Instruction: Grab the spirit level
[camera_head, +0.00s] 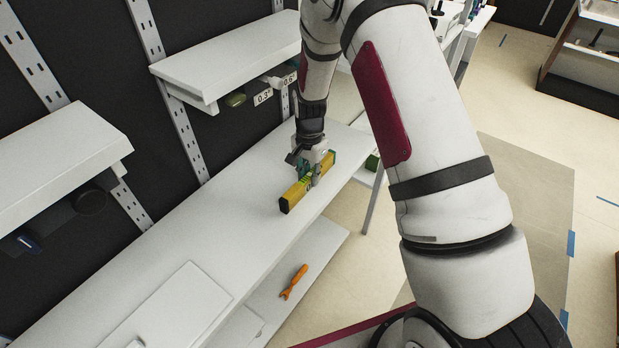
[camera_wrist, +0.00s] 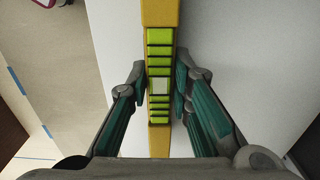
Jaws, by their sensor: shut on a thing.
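The spirit level (camera_head: 290,198) is a yellow bar with green markings along its top. In the head view it is at the white counter, near the counter's right edge. In the wrist view the level (camera_wrist: 161,12) runs up the middle of the picture. My gripper (camera_head: 314,172) is around its middle, and its fingers (camera_wrist: 160,84) press on both long sides. I cannot tell whether the level touches the counter or is just above it. My gripper hides part of the level's middle in the head view.
The white counter (camera_head: 215,215) is mostly clear along its length. White shelves (camera_head: 225,55) hang on the dark wall at the left and behind. An orange tool (camera_head: 293,281) lies on a lower shelf. Open floor (camera_head: 520,190) is at the right.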

